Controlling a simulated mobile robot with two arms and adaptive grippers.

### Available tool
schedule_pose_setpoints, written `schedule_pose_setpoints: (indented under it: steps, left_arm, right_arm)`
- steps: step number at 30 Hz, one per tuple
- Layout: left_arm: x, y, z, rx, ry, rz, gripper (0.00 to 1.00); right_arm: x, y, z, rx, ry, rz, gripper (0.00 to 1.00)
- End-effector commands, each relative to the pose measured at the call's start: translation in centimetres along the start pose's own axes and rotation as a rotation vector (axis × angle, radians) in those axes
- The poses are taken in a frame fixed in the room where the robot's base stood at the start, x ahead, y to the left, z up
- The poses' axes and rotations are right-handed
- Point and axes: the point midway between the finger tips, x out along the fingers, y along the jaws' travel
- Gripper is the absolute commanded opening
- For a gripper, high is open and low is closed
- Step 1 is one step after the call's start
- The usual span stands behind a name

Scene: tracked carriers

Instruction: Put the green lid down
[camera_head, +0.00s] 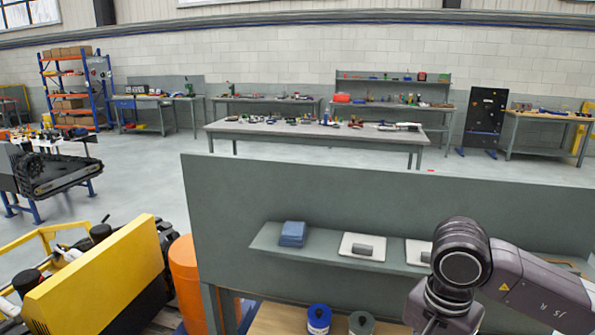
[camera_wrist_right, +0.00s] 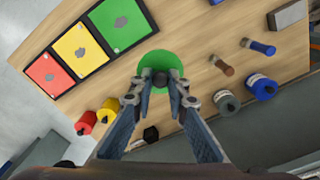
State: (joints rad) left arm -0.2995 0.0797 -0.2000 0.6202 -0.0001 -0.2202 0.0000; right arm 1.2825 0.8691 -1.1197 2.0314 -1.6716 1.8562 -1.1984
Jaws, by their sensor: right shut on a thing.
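The green lid (camera_wrist_right: 158,60) is a round disc with a dark knob in the middle. It shows in the right wrist view, over the wooden bench top. My right gripper (camera_wrist_right: 161,84) is shut on the lid's dark knob, with its fingertips on either side. I cannot tell whether the lid touches the wood or hangs just above it. In the head view my right arm shows at the lower right, but its fingers and the lid are out of sight. My left gripper is in neither view.
The wooden bench (camera_wrist_right: 190,52) has a black-framed row of red (camera_wrist_right: 49,77), yellow (camera_wrist_right: 80,48) and green (camera_wrist_right: 121,23) squares beside the lid. Red (camera_wrist_right: 86,122), yellow (camera_wrist_right: 108,109), grey (camera_wrist_right: 227,103) and blue (camera_wrist_right: 262,88) cylinders stand around. Bare wood lies right of the lid.

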Motion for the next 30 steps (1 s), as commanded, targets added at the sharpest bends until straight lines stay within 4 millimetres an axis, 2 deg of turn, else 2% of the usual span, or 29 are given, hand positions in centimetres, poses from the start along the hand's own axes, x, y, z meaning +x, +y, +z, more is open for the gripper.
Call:
schedule_pose_setpoints:
  steps: [3,6,12,18,30]
  left_arm:
    - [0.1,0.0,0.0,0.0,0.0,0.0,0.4]
    - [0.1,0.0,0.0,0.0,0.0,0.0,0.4]
    - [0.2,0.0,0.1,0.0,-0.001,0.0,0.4]
    - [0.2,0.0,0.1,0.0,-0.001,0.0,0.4]
    - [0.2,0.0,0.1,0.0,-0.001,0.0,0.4]
  right_arm:
    - [0.9,1.2,2.1,-0.289,-0.006,0.002,0.0]
    - [1.4,2.1,3.7,-0.501,-0.015,0.001,0.0]
    - [2.1,3.3,5.6,-0.77,-0.028,-0.001,0.0]
    - [2.3,3.7,6.2,-0.846,-0.035,-0.002,0.0]
    - [2.3,3.6,6.1,-0.841,-0.032,-0.002,0.0]
